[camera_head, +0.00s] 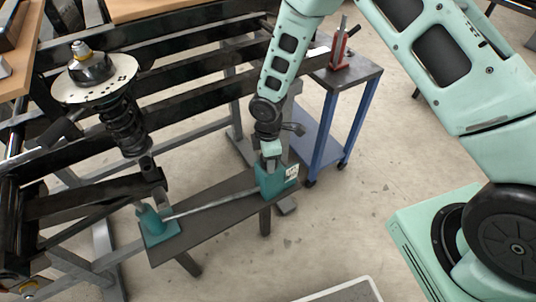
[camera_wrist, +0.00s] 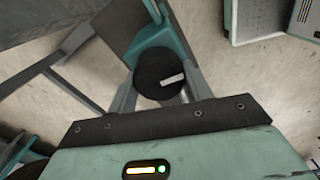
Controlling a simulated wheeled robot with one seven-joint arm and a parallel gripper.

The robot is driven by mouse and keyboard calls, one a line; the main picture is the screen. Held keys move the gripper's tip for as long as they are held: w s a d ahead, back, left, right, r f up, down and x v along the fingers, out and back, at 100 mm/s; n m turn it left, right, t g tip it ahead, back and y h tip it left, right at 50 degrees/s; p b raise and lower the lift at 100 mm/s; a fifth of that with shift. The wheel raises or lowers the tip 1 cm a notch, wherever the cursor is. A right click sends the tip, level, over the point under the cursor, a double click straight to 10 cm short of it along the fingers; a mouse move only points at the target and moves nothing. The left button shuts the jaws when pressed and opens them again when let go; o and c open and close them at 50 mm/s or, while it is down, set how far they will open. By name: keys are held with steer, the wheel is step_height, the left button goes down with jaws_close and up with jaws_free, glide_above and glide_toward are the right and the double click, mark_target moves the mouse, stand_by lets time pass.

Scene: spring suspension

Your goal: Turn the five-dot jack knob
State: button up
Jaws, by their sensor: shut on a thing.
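The knob (camera_wrist: 150,66) is a round black disc with a short white mark, seen from above in the wrist view. My gripper (camera_wrist: 155,88) has its two grey fingers on either side of the knob, shut on it. In the head view my gripper (camera_head: 270,150) points down onto a teal jack housing (camera_head: 270,183) at the right end of a dark bench. The housing has a white label (camera_head: 292,171) with dark dots, too small to count surely. The knob is hidden by my gripper there.
A metal bar (camera_head: 212,203) runs from the housing to a teal jack base (camera_head: 158,225) below the spring strut (camera_head: 125,125). Dark frame rails stand behind. A blue-legged cart (camera_head: 345,75) stands at the back right. The floor in front is mostly clear.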

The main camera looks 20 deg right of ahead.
steer(key=shift+n+p, duration=0.3)
steer(key=shift+n, duration=0.8)
steer(key=o, duration=1)
step_height(320, 180, up, 18)
steer(key=shift+f+p, duration=0.25)
steer(key=shift+p, duration=0.4)
